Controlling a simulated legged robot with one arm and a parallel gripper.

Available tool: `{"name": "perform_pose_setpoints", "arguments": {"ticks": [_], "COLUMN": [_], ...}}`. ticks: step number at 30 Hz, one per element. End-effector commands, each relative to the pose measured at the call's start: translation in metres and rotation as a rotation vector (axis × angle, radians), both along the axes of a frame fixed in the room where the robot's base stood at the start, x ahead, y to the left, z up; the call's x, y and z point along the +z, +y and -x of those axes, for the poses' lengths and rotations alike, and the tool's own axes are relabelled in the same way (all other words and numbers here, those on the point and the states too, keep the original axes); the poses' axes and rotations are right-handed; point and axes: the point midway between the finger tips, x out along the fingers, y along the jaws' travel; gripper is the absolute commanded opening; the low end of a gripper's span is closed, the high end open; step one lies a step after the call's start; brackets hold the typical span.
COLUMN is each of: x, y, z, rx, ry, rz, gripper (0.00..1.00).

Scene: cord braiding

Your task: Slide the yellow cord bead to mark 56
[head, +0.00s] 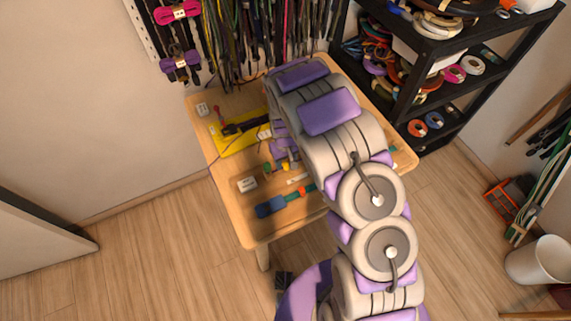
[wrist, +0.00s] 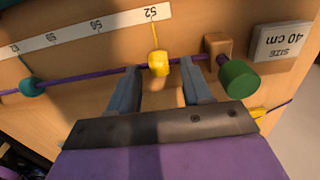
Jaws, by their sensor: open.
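The yellow cord bead (wrist: 158,63) sits on a purple cord (wrist: 90,77) in the wrist view. A thin yellow line runs from it up to the 52 on a white number strip (wrist: 120,19). The numbers appear upside down; mark 56 (wrist: 97,25) lies left of 52. My gripper (wrist: 160,68) is open, one finger on each side of the bead, with gaps visible between fingers and bead. In the head view my gripper (head: 283,150) is over the table, partly hidden by my arm.
A teal bead (wrist: 32,87) sits farther left on the cord. Right of the bead are a wooden block (wrist: 217,46), a green knob (wrist: 238,79) and a "SIZE 40 cm" card (wrist: 281,41). The wooden table (head: 235,215) also holds a yellow board (head: 232,146) and a blue tool (head: 270,206).

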Motion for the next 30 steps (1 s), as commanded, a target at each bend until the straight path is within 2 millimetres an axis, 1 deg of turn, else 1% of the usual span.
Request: {"name": "perform_pose_setpoints", "arguments": {"ticks": [1, 6, 16, 30], "x": [-0.008, -0.020, -0.022, -0.022], "y": [0.000, 0.000, 0.000, 0.000], "z": [0.001, 0.001, 0.000, 0.000], "rx": [0.000, -0.001, -0.001, -0.001], "ry": [0.002, 0.001, -0.001, -0.001], "rz": [0.000, 0.000, 0.000, 0.000], "gripper": [0.49, 0.49, 0.49, 0.04]}}
